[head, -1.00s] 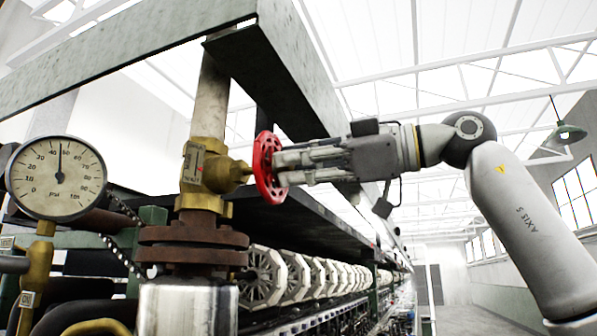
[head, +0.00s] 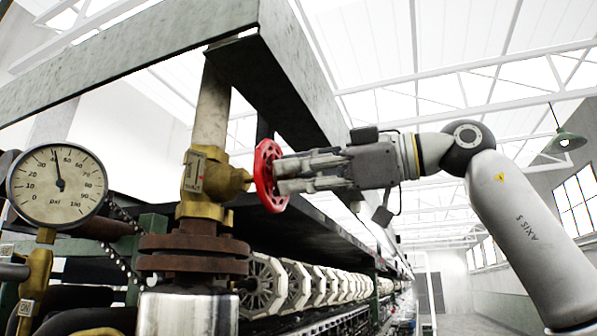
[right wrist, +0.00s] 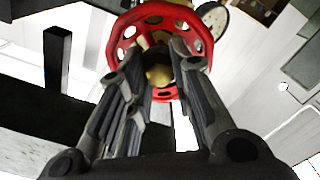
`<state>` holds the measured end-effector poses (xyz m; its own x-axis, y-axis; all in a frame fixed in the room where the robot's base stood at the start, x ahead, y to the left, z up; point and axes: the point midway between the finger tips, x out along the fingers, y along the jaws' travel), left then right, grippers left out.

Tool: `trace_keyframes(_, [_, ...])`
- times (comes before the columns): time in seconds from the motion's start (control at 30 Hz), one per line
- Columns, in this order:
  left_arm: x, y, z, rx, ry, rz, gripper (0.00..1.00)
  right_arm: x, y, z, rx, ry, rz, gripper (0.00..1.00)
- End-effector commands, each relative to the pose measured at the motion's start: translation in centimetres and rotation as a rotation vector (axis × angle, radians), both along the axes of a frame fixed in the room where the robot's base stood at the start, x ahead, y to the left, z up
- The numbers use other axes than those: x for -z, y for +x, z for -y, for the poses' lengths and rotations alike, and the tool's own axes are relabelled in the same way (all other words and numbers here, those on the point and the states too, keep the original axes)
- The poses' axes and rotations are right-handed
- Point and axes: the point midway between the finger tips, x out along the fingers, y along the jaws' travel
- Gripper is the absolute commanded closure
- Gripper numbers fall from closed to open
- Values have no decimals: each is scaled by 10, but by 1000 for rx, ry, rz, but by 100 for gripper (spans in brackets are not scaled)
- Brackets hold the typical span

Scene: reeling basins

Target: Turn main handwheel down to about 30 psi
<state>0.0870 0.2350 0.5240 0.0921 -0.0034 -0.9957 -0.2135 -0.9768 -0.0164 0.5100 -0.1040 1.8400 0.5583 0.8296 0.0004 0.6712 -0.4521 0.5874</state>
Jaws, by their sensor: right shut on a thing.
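The red main handwheel (head: 264,168) sits on a brass valve (head: 203,172) on a vertical pipe. My right gripper (head: 280,177) comes in from the right and is shut on the handwheel. In the right wrist view its fingers (right wrist: 158,60) reach to the wheel (right wrist: 118,42) on either side of the hub; their exact contact is partly hidden. The round white psi gauge (head: 57,205) is at the left of the head view. Its black needle points just left of straight up, a little above 40. My left gripper is not in view.
A green steel beam (head: 130,62) runs above the valve. A rusty flange (head: 193,253) is below it, and a row of pale reels (head: 300,283) stretches back under a dark shelf. Open hall space lies to the right.

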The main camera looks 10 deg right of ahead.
Motion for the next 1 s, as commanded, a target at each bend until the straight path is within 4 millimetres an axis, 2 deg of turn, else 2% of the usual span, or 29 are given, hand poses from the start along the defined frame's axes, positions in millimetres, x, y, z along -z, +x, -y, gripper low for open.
trace_keyframes(0.17, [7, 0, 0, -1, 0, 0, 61, 2, 0, 0, 1, 54, -79, 100])
trace_keyframes(0.5, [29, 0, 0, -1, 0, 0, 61, 4, 0, 0, 1, 309, -457, 100])
trace_keyframes(0.7, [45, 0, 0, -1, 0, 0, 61, 2, 0, 0, 1, 352, -519, 100])
trace_keyframes(0.97, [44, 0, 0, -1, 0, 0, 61, 0, 0, 0, 0, 356, -529, 100])
trace_keyframes(1.0, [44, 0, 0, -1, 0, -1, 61, 0, 0, 0, 0, 356, -529, 76])
